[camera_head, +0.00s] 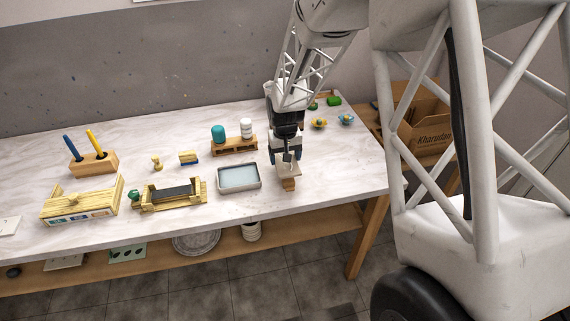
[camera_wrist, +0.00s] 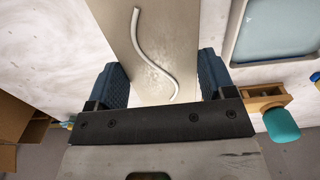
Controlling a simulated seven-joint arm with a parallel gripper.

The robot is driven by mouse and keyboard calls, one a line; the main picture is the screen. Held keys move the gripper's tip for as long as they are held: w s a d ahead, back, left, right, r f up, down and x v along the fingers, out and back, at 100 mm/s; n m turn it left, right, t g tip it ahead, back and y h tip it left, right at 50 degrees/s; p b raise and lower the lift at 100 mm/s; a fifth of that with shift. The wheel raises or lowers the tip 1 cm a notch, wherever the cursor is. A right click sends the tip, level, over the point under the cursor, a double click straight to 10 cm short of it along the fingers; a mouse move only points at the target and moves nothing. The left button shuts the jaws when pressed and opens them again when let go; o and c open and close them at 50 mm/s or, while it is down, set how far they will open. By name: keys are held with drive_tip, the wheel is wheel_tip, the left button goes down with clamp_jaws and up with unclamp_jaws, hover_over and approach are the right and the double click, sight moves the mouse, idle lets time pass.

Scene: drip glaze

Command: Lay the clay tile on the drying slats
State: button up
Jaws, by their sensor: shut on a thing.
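My gripper (camera_wrist: 163,80) is shut on the clay tile (camera_wrist: 150,45), a flat grey-beige slab with a wavy white glaze line on its face. The tile lies between the two blue fingers and runs out of the top of the wrist view. In the head view my gripper (camera_head: 288,158) is over the right part of the table, with the pale tile (camera_head: 291,169) below it. A small wooden block (camera_head: 289,185) shows just under the tile; I cannot tell whether they touch. A wooden frame with a dark bed (camera_head: 170,192) stands left of centre; I cannot tell whether it is the drying slats.
A tray with pale blue liquid (camera_head: 239,178) stands just left of my gripper. Behind it is a wooden rack (camera_head: 234,146) with teal and white bottles. A wooden box (camera_head: 82,205) and a tool holder (camera_head: 93,162) stand at the left. Small colourful items (camera_head: 320,123) lie behind right.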

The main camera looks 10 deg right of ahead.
sight(285, 164)
drive_tip(key=shift+f, duration=1.75)
drive_tip(key=shift+f, duration=0.1)
drive_tip(key=o, duration=1)
wheel_tip(285, 164, up, 12)
drive_tip(key=shift+r, duration=0.1)
drive_tip(key=shift+r, duration=0.1)
